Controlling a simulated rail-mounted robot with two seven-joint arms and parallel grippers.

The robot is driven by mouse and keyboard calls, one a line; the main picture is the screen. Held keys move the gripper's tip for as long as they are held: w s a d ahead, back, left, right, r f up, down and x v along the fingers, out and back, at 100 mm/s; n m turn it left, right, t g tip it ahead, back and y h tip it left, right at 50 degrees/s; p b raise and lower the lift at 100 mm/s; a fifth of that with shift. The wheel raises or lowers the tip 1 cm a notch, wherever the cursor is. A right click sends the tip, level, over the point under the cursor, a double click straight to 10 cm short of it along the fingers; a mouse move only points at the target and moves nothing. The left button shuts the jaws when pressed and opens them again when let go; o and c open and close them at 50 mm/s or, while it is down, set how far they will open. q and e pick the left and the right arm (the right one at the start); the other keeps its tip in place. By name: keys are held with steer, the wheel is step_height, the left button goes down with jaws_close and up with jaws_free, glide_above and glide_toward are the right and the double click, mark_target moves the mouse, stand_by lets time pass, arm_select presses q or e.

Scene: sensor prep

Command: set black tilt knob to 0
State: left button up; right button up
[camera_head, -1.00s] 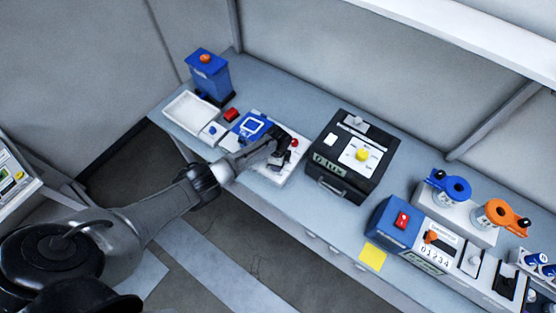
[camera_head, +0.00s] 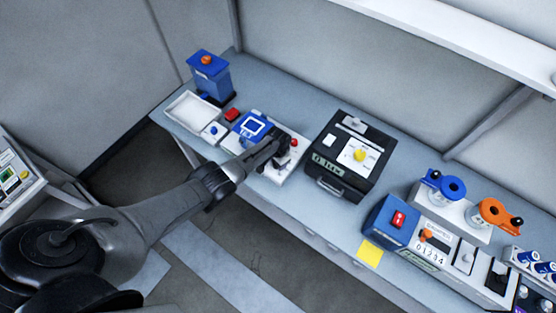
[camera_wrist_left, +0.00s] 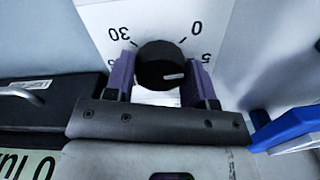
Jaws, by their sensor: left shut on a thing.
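The black tilt knob (camera_wrist_left: 158,66) shows in the left wrist view on a white dial plate (camera_wrist_left: 98,22). The numbers 30 and 0 are printed upside down above it, with a partly hidden 5 at each side. A small white mark on the knob's face sits toward its lower right. My left gripper (camera_wrist_left: 160,82) is shut on the knob, one purple finger on each side. In the head view my left gripper (camera_head: 282,150) is over the white panel (camera_head: 271,174) beside the blue-framed screen, and its fingers hide the knob. My right gripper is not in view.
A black box (camera_head: 328,145) with a yellow knob and lux display stands right of the panel. A red button (camera_head: 293,142) is close by the gripper. The blue counter unit (camera_head: 389,223) is farther right.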

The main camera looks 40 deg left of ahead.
arm_select(q)
steer(key=n, duration=0.4)
steer(key=shift+p, duration=0.3)
steer(key=n, duration=0.2)
steer(key=shift+n, duration=0.7)
steer(key=o, duration=0.9)
steer(key=shift+r, duration=0.1)
